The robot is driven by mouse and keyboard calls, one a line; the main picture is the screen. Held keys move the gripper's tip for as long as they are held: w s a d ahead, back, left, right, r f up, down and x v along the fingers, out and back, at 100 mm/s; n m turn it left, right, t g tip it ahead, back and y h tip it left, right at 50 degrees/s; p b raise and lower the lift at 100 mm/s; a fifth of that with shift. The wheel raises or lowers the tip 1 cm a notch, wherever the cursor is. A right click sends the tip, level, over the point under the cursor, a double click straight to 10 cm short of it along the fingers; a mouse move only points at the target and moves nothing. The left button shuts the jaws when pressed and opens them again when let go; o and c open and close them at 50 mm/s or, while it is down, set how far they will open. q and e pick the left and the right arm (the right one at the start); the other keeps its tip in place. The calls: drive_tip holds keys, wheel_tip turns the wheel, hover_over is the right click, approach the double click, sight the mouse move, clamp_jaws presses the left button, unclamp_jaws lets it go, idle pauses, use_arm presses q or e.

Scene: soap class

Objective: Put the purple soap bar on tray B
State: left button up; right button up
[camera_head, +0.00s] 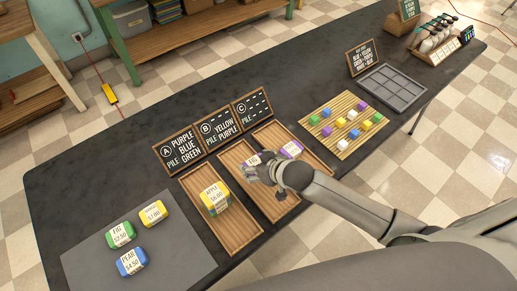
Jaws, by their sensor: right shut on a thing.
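A purple soap bar (251,160) with a white label is at the fingers of my right gripper (263,171), which is shut on it. The bar is over the far part of the middle tray, tray B (283,209); I cannot tell whether it touches the tray. The B sign (219,131) stands behind and lists yellow and purple. A second purple bar (292,149) lies in tray C (318,163), right of the gripper. A yellow bar (213,194) tops a pile in tray A (235,238); its lower layers are partly hidden. My left gripper is out of view.
A grey mat (185,260) at the left holds a green bar (120,234), a yellow bar (153,213) and a blue bar (131,262). A slatted board (342,147) with small coloured cubes stands right of the trays. A grey compartment tray (391,88) is beyond it.

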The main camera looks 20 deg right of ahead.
drive_tip(key=shift+w+d+r+p, duration=0.15)
drive_tip(key=shift+w+d+p, duration=0.15)
drive_tip(key=shift+p, duration=0.25)
drive_tip(key=shift+w+f, duration=0.1)
drive_tip(key=shift+f, duration=0.2)
drive_tip(key=shift+f+b, duration=0.5)
drive_tip(key=shift+b, duration=0.2)
use_arm(q)
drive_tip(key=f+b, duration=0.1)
drive_tip(key=b, duration=0.1)
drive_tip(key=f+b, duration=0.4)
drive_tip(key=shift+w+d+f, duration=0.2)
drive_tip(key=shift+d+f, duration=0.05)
use_arm(e)
wheel_tip(320, 180, down, 6)
drive_tip(key=shift+r, duration=0.2)
use_arm(q)
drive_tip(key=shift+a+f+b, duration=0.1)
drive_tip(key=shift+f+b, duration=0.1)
drive_tip(key=shift+b, duration=0.2)
use_arm(e)
drive_tip(key=shift+f, duration=0.5)
drive_tip(key=o, duration=1.3)
drive_tip(key=shift+c, duration=0.2)
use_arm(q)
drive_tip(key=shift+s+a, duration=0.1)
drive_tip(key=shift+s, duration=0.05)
